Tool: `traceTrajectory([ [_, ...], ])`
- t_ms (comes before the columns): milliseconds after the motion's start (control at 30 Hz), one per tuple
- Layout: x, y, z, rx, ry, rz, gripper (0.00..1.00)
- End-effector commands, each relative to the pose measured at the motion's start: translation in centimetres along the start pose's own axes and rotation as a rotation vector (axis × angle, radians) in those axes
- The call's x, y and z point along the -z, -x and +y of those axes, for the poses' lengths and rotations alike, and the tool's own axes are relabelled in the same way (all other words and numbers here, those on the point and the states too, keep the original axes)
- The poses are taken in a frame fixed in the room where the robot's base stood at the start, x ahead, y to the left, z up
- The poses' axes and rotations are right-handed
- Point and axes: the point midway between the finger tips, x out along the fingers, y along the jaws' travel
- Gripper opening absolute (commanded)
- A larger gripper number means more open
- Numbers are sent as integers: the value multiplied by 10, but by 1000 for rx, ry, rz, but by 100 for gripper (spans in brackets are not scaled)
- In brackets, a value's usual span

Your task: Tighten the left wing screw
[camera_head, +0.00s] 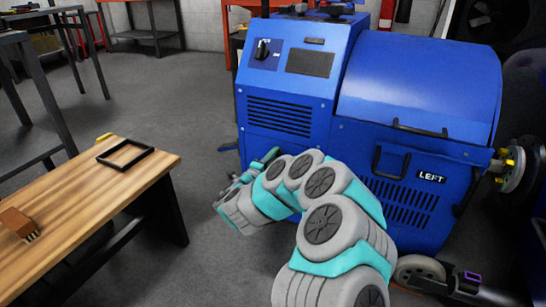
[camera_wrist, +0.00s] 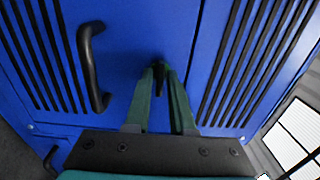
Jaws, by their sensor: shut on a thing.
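In the wrist view, the two green fingers of my gripper (camera_wrist: 160,72) are shut on a small dark part, apparently the wing screw (camera_wrist: 159,78), at the blue panel (camera_wrist: 135,30). Only a little of it shows between the fingers; its wings and how deep it sits are hidden. In the head view, my gripper (camera_head: 268,156) reaches the lower front of the blue machine (camera_head: 345,140), below the left vent slots. My arm hides the contact there. The LEFT label (camera_head: 431,176) is on the machine's right-hand front panel.
A black handle (camera_wrist: 92,65) stands out from the panel left of my fingers in the wrist view. Another black handle (camera_head: 391,163) is near the LEFT label. A wooden bench (camera_head: 85,215) with a black frame (camera_head: 125,154) stands at left. Grey floor between is clear.

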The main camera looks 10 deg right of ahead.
Motion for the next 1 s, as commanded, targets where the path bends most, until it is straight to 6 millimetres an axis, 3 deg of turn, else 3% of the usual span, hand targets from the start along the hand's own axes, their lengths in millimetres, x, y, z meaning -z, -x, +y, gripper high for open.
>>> traceTrajectory([
  [500,1,0,1,-1,-19,3,0],
  [533,1,0,1,-1,-19,3,24],
  [667,1,0,0,-1,-19,3,39],
  [1000,0,2,0,-1,-19,1,41],
])
